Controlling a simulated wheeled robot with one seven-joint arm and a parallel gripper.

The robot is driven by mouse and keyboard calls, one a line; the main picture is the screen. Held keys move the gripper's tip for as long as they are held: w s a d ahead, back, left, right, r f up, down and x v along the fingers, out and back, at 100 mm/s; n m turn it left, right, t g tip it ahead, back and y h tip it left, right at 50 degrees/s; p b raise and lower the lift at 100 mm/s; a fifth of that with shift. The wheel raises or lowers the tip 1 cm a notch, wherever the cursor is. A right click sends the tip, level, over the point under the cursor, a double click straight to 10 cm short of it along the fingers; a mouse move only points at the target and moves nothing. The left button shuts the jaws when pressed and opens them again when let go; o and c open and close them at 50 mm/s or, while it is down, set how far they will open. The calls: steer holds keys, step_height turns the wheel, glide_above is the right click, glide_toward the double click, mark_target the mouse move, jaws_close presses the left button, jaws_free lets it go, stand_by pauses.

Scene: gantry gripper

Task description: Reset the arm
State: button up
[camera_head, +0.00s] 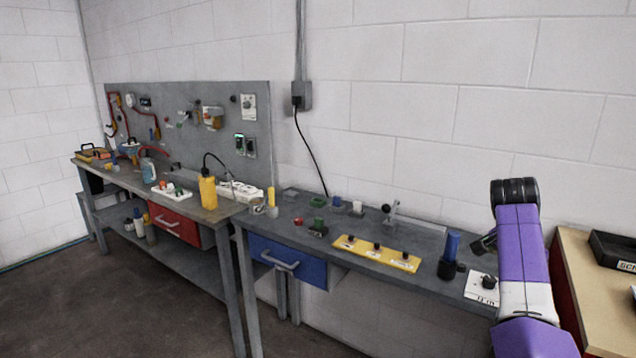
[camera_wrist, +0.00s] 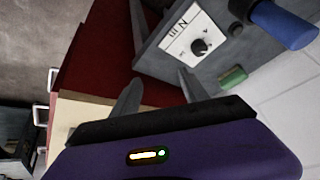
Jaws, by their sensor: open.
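My arm (camera_head: 520,240) is purple and white and rises at the right of the head view, in front of the grey workbench. Part of a dark end piece shows at its left side, over the bench's right end. In the wrist view my gripper (camera_wrist: 158,80) has its two grey fingers spread apart, with nothing between them. Beyond the fingers are a red cabinet side (camera_wrist: 100,50) and the grey bench end. A white panel with a black knob (camera_wrist: 190,36) lies on the bench, apart from the fingers.
A blue cylinder (camera_head: 453,245) stands on the bench near my arm. A yellow strip with black knobs (camera_head: 376,252) lies farther left. A green piece (camera_wrist: 232,78) is close to the fingers in the wrist view. A wooden-topped cabinet (camera_head: 590,270) with a black tray is at right.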

steer(key=w+d+r+n+t+h, duration=0.1)
steer(key=w+d+r+n+t, duration=0.15)
steer(key=w+t, duration=0.2)
steer(key=s+a+f+n+t+y, duration=0.1)
steer(key=s+a+f+n+t, duration=0.4)
steer(key=s+a, duration=0.4)
steer(key=s+a+f+n+t+y, duration=0.1)
steer(key=s+a+f+n+t, duration=0.5)
steer(key=s, duration=0.6)
steer(key=s+a+g+y, duration=0.1)
steer(key=s+a, duration=0.3)
steer(key=s, duration=0.8)
steer(key=s+a+n+g+y, duration=0.1)
steer(key=s+a, duration=0.4)
steer(key=s, duration=0.8)
steer(key=s+a+g+y, duration=0.1)
steer(key=s+a, duration=0.3)
steer(key=s, duration=0.9)
steer(key=shift+a+f+y, duration=0.15)
steer(key=shift+f+y, duration=0.1)
steer(key=shift+y, duration=0.35)
